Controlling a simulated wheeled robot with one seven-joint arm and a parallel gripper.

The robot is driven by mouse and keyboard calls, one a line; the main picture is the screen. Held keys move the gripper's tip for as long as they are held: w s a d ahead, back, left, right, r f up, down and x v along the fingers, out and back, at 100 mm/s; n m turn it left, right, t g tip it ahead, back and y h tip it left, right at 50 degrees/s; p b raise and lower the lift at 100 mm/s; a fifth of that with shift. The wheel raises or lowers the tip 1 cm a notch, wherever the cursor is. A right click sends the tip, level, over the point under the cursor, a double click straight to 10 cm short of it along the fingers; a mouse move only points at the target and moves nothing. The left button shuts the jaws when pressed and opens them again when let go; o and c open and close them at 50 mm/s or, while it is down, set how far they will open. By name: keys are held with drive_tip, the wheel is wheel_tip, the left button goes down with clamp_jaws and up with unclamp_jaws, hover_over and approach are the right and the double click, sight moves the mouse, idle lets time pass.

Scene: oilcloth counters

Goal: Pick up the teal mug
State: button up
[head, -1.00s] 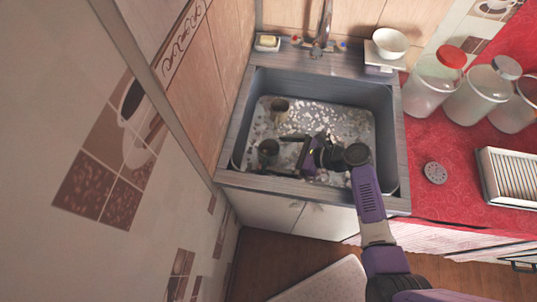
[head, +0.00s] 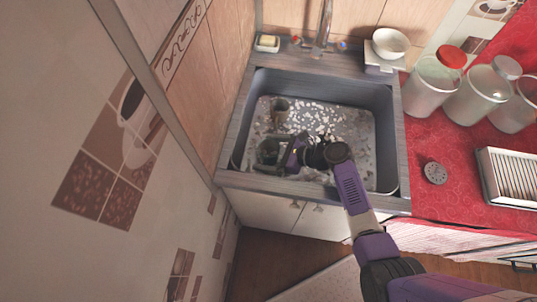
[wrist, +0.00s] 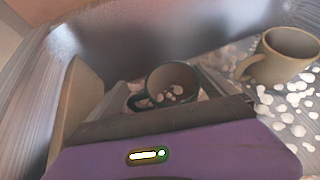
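The teal mug (wrist: 172,82) stands in the sink with its dark teal rim and lighter inside facing up. In the head view the mug (head: 267,147) is near the sink's front left corner, partly hidden by my gripper. My gripper (head: 272,154) is down in the sink, with its fingers apart on either side of the mug. In the wrist view the mug shows between the fingers, its handle pointing left, with a gap beside the left finger. Its lower part is hidden behind my gripper's body.
A tan mug (wrist: 287,55) stands behind the teal mug, and also shows in the head view (head: 280,110). Sink walls (head: 240,118) rise close on the left and front. Suds cover the sink floor. A tap (head: 323,30) stands behind; jars (head: 432,85) stand on the red counter.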

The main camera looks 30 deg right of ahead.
drive_tip(key=shift+c, duration=1.3)
